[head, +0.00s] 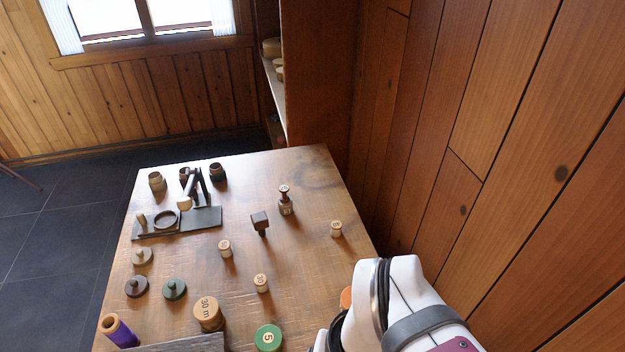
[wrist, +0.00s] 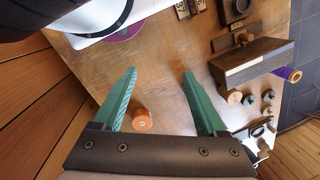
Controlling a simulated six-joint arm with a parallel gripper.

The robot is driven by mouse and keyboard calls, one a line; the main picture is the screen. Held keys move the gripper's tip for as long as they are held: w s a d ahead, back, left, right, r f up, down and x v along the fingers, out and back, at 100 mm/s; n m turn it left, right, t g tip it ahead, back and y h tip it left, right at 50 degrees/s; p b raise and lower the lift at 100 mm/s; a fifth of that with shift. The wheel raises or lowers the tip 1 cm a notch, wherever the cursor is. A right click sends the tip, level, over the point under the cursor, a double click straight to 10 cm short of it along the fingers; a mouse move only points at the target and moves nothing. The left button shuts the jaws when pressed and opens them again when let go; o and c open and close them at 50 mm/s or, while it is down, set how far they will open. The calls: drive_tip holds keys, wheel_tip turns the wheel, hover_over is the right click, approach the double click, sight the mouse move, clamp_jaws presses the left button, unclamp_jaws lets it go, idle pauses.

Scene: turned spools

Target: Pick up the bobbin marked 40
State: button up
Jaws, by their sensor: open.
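I cannot make out a clear 40 on any bobbin. An orange bobbin (wrist: 142,119) stands on the table between my fingers in the wrist view, nearer the left one; its mark is too small to read. An orange piece (head: 346,298) shows beside my white arm in the head view, mostly hidden. My gripper (wrist: 159,73) is open and empty, its two green fingers apart. Small pale bobbins with marks too small to read surely stand mid-table (head: 262,284), further back (head: 225,249) and at the right (head: 336,229).
A large spool marked 30 m (head: 208,312) and a green spool marked 5 (head: 268,338) stand at the front. Dark and pale knobbed pieces (head: 174,289), a purple-wound spool (head: 118,332) and a dark stand (head: 195,218) occupy the left. A wooden wall (head: 460,150) bounds the right.

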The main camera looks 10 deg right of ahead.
drive_tip(key=w+d+f+n+g+h, duration=0.2)
drive_tip(key=w+d+n+h, duration=0.4)
drive_tip(key=d+n, duration=0.15)
drive_tip(key=n+t+h, duration=0.6)
drive_tip(key=n+t, duration=0.5)
drive_tip(key=n, duration=1.3)
hover_over(333, 229)
drive_tip(key=s+a, duration=0.8)
drive_tip(key=a, duration=0.2)
wheel_tip(333, 229, down, 14)
drive_tip(key=shift+s+r, duration=0.1)
drive_tip(key=x, duration=1.5)
drive_tip(key=shift+d, duration=0.35)
clamp_jaws()
